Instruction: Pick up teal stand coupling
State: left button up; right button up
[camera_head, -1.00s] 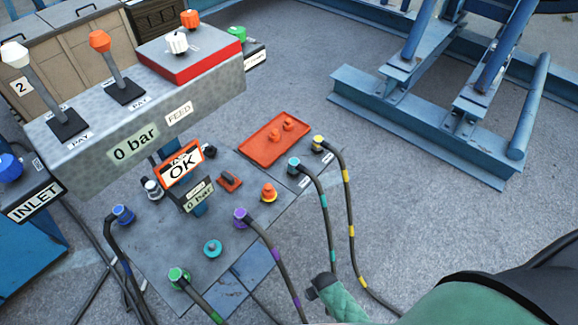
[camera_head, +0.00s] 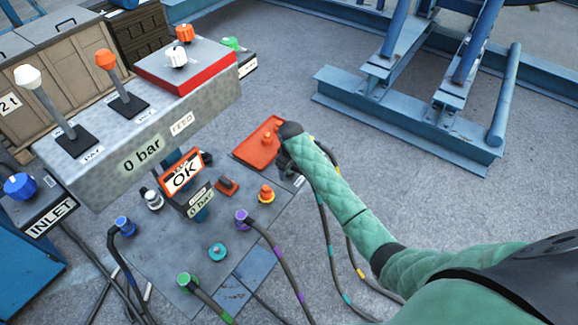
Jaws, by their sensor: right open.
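The teal-banded hose (camera_head: 329,240) runs up behind my right arm. Its teal coupling end, at the right of the panel, is hidden by my right gripper (camera_head: 285,158). The gripper is a dark shape at the end of my green-sleeved arm, at the right edge of the red tray. Its fingers are hard to make out, and nothing shows held in it. I cannot tell whether it touches the coupling. A teal fitting (camera_head: 217,251) sits on the lower panel. My left gripper is out of view.
The red tray (camera_head: 248,155) holds small orange caps. The yellow-banded hose (camera_head: 359,270) is partly behind my arm. Purple (camera_head: 242,216), green (camera_head: 188,281) and blue (camera_head: 124,225) couplings sit on the panel. A lever console (camera_head: 140,140) overhangs it. Blue steel frames (camera_head: 420,125) stand behind right; floor between is clear.

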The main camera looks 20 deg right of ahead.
jog(key=w, duration=0.2)
jog(key=w+d+r, duration=0.1)
jog(key=w+d, duration=0.1)
jog(key=w, duration=0.1)
jog(key=shift+w+r, duration=0.3)
jog(key=shift+r, duration=0.05)
jog(key=shift+w, duration=0.15)
jog(key=shift+f, duration=0.35)
notch_tip(320, 180, down, 6)
jog(key=p, duration=0.3)
jog(key=shift+a+p, duration=0.15)
jog(key=shift+p, duration=0.2)
jog(key=shift+f, duration=0.5)
jog(key=c, duration=1)
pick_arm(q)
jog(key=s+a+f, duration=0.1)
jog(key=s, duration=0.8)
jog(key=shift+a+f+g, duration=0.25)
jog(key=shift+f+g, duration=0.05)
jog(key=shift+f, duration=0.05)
pick_arm(e)
jog(key=shift+c, duration=0.9)
jog(key=shift+r, duration=0.1)
